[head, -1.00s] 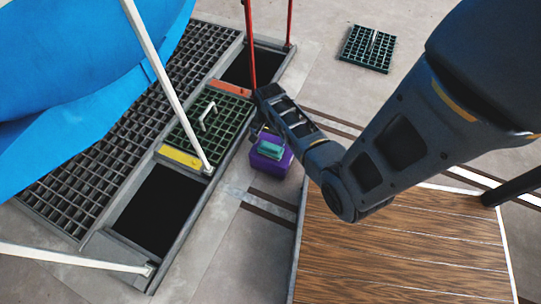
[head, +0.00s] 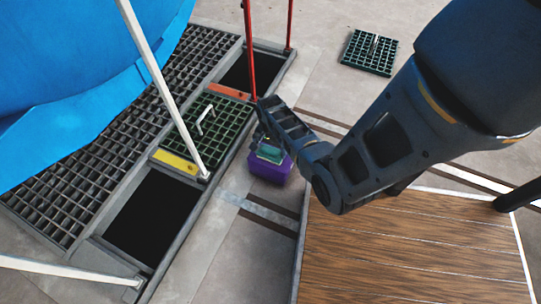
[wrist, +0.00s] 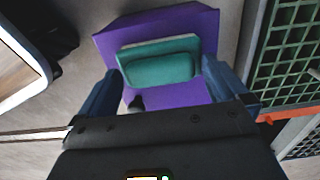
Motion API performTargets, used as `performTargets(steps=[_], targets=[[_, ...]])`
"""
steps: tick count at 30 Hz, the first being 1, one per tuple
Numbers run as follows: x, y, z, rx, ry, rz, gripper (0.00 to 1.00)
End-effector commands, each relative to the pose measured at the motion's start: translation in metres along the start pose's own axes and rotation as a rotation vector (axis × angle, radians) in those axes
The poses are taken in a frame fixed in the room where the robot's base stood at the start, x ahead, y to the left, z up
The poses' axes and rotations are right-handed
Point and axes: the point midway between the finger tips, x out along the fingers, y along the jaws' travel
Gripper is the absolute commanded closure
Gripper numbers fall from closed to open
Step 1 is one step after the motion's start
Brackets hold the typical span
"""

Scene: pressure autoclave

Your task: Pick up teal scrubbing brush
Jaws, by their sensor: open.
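The teal scrubbing brush (wrist: 158,66) lies on top of a purple box (wrist: 205,30) on the floor. In the head view the brush (head: 270,153) shows as a small teal block on the purple box (head: 272,171), partly behind my arm. My gripper (wrist: 160,88) is open in the wrist view, with one blue finger on each side of the brush's near edge. The jaws look empty. I cannot tell how far the fingertips are above the box.
A green grate (head: 215,125) with a white handle lies left of the box, between open dark pits (head: 150,215). Red posts (head: 249,50) and a white pole (head: 160,80) stand nearby. A wooden platform (head: 410,245) is on the right. Another green grate (head: 368,52) lies at the back.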

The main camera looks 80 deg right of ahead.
Motion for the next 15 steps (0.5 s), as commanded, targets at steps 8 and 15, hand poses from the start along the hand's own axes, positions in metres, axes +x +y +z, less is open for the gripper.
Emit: performTargets(steps=[8, 15], targets=[[-0.0013, -0.0002, 0.0, 0.0, 0.001, -0.001, 0.11], [-0.0013, -0.0001, 0.0001, 0.0, 0.001, -0.001, 0.34]])
